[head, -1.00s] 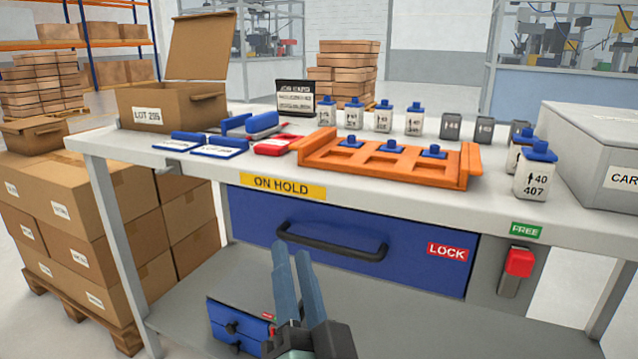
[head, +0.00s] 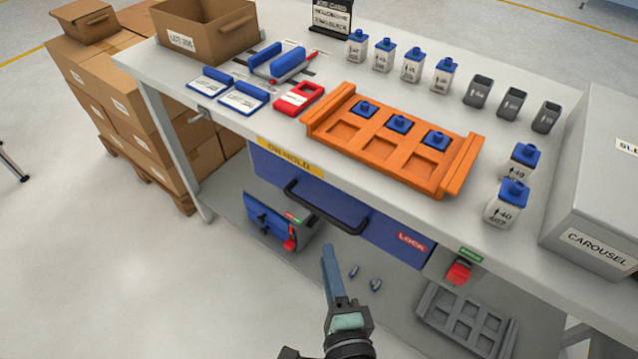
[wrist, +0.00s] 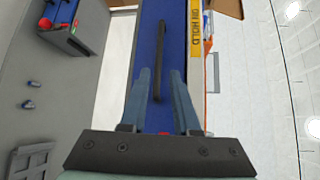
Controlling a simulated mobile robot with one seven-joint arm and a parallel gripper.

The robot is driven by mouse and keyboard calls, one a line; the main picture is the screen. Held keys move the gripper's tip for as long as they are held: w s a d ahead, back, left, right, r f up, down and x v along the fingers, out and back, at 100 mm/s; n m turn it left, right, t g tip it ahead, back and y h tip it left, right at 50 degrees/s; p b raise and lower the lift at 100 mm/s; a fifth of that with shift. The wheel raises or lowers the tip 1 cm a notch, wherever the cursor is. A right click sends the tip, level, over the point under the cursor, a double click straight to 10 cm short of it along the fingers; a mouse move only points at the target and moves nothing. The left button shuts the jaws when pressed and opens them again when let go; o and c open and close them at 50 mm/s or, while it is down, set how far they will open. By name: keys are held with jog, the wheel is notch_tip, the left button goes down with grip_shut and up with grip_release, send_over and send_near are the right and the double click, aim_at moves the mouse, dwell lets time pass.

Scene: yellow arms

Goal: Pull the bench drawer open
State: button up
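The blue bench drawer (head: 388,236) sits under the white bench top, its front looking level with the bench and shut. Its black bar handle (head: 325,208) runs across the front. My gripper (head: 329,250) is in front of and a little below the handle in the head view, where its fingers overlap. In the wrist view my gripper (wrist: 160,78) shows two separate fingers, with the handle (wrist: 161,50) lying between them in the picture. Contact with the handle cannot be made out. A red LOCK label (head: 411,242) is on the drawer, and a red switch (head: 459,272) sits right of it.
The bench top holds an orange tray (head: 390,165), blue-capped bottles (head: 445,76) and a grey CAROUSEL box (head: 595,170). A small blue-fronted unit (head: 268,222) and a grey rack (head: 465,318) lie below. The floor at front left is clear.

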aim_at(316, 208)
jog(key=x, duration=1.2)
jog(key=shift+w+f, duration=0.2)
jog(key=shift+w, duration=0.2)
grip_shut()
dwell(1.0)
